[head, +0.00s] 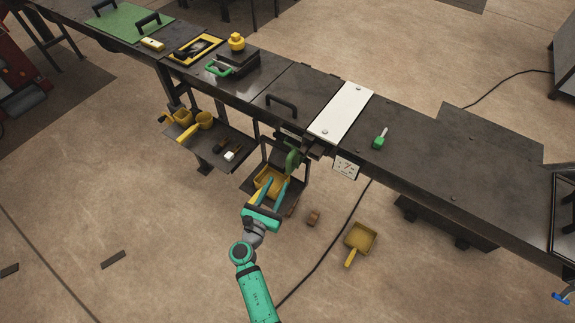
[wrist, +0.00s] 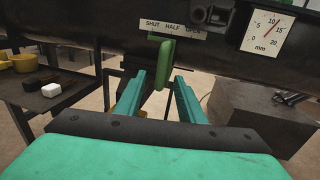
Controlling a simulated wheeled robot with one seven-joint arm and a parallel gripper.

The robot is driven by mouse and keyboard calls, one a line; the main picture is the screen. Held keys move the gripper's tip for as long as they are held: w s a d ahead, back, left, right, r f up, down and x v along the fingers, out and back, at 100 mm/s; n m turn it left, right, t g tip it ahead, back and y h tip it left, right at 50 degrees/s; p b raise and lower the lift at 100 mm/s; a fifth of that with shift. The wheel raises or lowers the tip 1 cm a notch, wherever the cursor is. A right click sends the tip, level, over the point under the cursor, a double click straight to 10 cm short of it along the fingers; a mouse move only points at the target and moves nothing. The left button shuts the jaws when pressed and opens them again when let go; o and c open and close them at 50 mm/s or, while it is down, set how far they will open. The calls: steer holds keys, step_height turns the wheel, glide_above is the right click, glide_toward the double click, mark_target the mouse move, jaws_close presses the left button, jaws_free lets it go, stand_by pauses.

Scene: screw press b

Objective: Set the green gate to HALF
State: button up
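The green gate handle (wrist: 164,64) hangs below the bench edge in the wrist view, roughly upright. Its top sits beneath the label strip (wrist: 174,27) reading SHUT, HALF, OPEN, near SHUT and left of HALF. In the head view my gripper (head: 278,181) points toward the handle from below.
A mm dial (wrist: 265,31) is right of the label, its red pointer between 10 and 15. A grey block (wrist: 255,112) stands to the right. A yellow tray (head: 262,183) is under my fingers, and a low shelf (head: 208,152) is at left. A yellow dustpan (head: 360,239) lies on the floor.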

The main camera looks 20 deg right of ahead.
mark_target(288, 168)
steer(key=x, duration=1)
steer(key=shift+d, duration=0.25)
steer(key=shift+c, duration=0.4)
steer(key=shift+s, duration=0.1)
jaws_close()
